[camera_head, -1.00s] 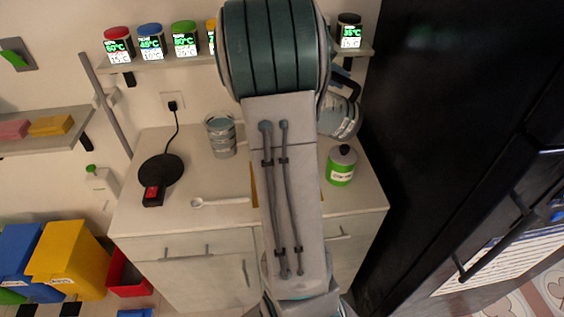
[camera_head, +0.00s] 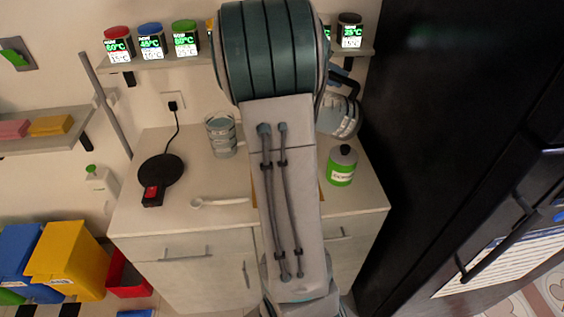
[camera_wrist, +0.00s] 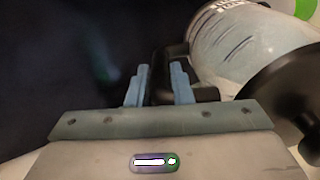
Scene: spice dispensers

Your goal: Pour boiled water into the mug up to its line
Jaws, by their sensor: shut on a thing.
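A glass kettle (camera_head: 340,116) with a black handle is at the back right of the counter, partly behind my arm. It looks tilted. My gripper (camera_wrist: 160,88) is shut on the kettle's black handle, its blue fingers on either side. The kettle's clear body (camera_wrist: 240,45) fills the upper right of the wrist view, with a round black part (camera_wrist: 285,90) below it. In the head view my arm hides most of the gripper. A clear glass vessel (camera_head: 221,138) with line marks stands at the back left of the counter; I cannot tell whether it is the mug.
A black round kettle base (camera_head: 162,170), a white spoon (camera_head: 220,202) and a green canister (camera_head: 342,168) are on the counter (camera_head: 150,225). A shelf above holds several labelled jars. A tall black cabinet (camera_head: 440,120) stands close on the right. My arm hides the counter's middle.

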